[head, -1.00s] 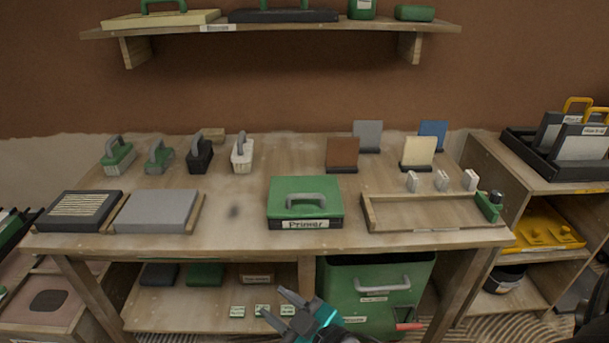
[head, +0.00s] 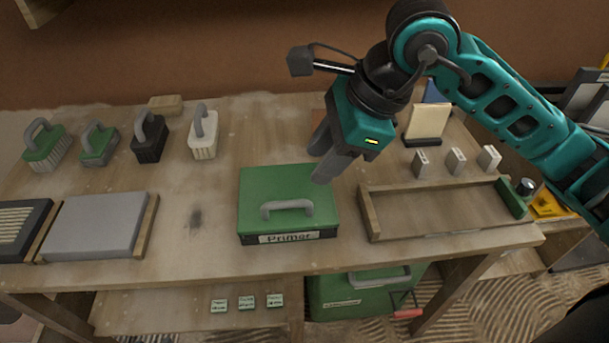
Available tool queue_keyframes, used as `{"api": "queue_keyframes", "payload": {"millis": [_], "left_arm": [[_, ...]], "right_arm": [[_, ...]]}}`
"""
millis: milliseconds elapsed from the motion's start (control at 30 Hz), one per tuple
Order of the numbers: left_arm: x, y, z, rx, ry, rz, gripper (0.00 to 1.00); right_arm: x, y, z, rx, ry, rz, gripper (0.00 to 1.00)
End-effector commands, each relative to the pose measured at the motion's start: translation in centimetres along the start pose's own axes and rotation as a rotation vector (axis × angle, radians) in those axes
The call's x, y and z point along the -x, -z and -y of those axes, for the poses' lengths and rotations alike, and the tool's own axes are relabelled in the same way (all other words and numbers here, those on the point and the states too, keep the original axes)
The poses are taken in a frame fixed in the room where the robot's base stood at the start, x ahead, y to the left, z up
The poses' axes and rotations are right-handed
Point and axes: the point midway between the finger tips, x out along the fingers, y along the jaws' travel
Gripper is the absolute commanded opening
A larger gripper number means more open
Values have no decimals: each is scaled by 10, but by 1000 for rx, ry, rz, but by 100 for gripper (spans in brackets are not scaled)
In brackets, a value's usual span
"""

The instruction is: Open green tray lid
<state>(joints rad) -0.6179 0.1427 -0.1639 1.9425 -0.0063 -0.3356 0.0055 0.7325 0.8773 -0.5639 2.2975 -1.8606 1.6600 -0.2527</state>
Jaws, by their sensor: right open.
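The green tray lid (head: 262,188) lies closed on a dark tray in the middle of the workbench. It has a grey handle (head: 287,208) near its front edge, and a label reading "Primer" (head: 287,238) is on the tray's front. My right gripper (head: 318,162) is open and empty, above the back right corner of the lid with its fingers pointing down and left. I cannot tell whether a fingertip touches the lid. My left gripper is not in view.
Several handled brushes (head: 203,132) stand at the back left. A grey pad (head: 95,224) lies at the left. A shallow wooden tray (head: 440,230) lies to the right, with small white blocks (head: 456,161) behind it.

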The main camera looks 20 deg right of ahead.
Motion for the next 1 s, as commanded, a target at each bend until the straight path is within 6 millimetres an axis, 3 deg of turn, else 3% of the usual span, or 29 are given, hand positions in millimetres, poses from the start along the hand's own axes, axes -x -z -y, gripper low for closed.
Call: {"api": "queue_keyframes", "payload": {"millis": [167,700,1000], "left_arm": [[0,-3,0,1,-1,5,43],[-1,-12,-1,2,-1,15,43],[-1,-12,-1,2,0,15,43]], "right_arm": [[-8,6,5,8,25,-33,40],[-108,8,6,5,21,-27,40],[-126,8,8,7,25,-27,40]]}}
